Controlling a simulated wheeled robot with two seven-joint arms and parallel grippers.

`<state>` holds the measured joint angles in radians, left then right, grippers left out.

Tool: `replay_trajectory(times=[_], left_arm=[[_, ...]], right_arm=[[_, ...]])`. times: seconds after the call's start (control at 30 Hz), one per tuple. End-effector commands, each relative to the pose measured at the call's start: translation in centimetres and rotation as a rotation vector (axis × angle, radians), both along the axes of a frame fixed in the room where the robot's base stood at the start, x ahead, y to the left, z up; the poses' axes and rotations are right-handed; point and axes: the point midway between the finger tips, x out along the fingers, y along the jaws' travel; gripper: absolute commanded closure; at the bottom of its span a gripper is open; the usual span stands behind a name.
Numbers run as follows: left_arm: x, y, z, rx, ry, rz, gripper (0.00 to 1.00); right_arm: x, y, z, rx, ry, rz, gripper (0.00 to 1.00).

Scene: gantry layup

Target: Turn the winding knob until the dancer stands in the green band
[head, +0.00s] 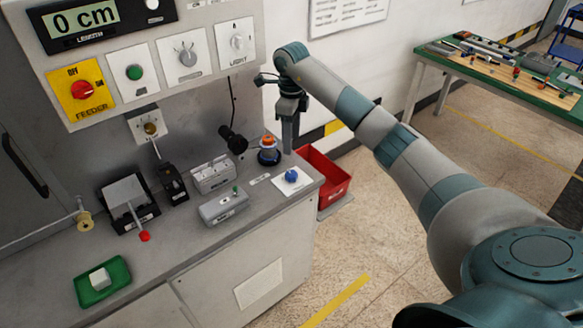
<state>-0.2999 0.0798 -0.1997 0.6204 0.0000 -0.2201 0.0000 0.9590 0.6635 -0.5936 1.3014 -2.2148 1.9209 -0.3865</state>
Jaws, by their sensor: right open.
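A grey knob (187,55) sits on a white plate on the upper panel; its label is too small to read. A blue knob (291,175) stands on a white plate at the worktop's right end. I cannot tell which one is the winding knob. A brass round part (151,129) sits on a white plate below the panel; I cannot tell whether it is the dancer. No green band can be made out. My right gripper (289,146) points down above the worktop's right end, behind the blue knob and apart from it. It is open and empty. My left gripper is out of view.
The display (86,17) reads 0 cm above a red feeder switch (82,90). Grey and black devices (223,205) fill the worktop's middle. A green tray (118,288) holds a white block. A red bin (325,178) is on the floor.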

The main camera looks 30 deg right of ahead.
Motion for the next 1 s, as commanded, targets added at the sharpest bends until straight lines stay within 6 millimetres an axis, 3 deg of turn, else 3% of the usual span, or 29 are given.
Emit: replay_trajectory(times=[0.6, 0.8, 1.0], left_arm=[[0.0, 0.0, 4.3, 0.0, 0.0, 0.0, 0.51], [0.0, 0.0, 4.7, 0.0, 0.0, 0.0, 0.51], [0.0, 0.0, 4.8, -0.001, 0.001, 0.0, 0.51]], right_arm=[[-0.1, 0.1, -10.6, 0.001, 0.003, -0.001, 0.51], [0.0, 0.0, -12.6, 0.001, 0.001, -0.001, 0.51], [0.0, 0.0, -13.2, 0.0, 0.0, 0.0, 0.51]])
